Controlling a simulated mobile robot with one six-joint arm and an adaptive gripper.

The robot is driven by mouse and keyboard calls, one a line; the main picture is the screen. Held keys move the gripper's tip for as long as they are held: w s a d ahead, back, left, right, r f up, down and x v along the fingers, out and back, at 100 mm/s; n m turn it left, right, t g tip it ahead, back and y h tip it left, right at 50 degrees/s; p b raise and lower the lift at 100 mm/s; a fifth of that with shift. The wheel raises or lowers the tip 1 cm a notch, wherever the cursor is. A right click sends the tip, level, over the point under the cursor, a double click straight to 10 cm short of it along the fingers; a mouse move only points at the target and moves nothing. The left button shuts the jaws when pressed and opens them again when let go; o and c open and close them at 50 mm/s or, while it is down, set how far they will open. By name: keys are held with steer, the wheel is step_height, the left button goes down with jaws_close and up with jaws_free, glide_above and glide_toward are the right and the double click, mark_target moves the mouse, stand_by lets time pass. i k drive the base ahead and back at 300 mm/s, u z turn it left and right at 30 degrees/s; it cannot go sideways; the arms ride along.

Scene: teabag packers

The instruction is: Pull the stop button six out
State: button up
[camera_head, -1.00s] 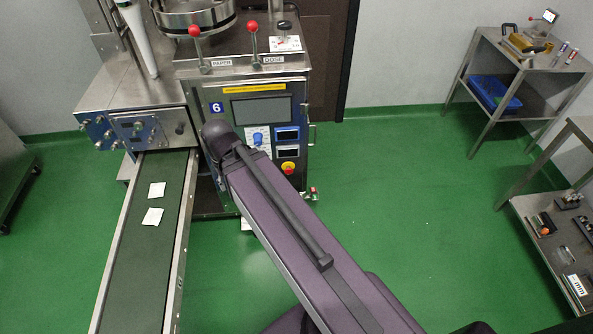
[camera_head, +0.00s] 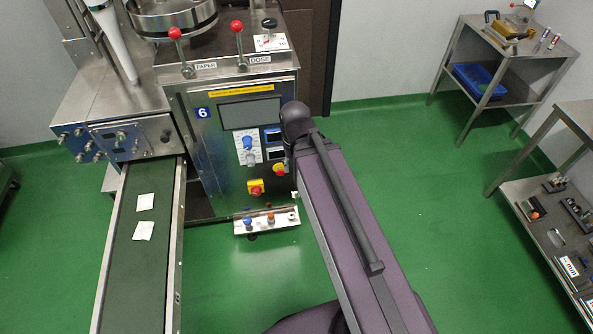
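The machine marked with a blue 6 label (camera_head: 203,112) stands at the back, left of centre. Its stop button (camera_head: 280,169), red on a round yellow base, is at the right edge of the front panel. My arm passes just right of it and partly covers it; I cannot tell whether the button is pressed in or out. A yellow square plate with a red knob (camera_head: 255,187) sits lower left of it. My gripper is not visible; only purple and black links of my arm show.
Two red-knobbed levers stand above the panel, PAPER (camera_head: 175,34) and DOSE (camera_head: 237,27). A button strip (camera_head: 267,221) juts out low in front. A conveyor (camera_head: 140,275) with two white teabags runs at left. Steel tables stand right; green floor between is clear.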

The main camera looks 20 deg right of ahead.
mark_target(280, 172)
steer(key=z, duration=0.65)
steer(key=k, duration=0.9)
steer(key=u, duration=0.6)
steer(key=i, duration=0.5)
steer(key=z, duration=0.15)
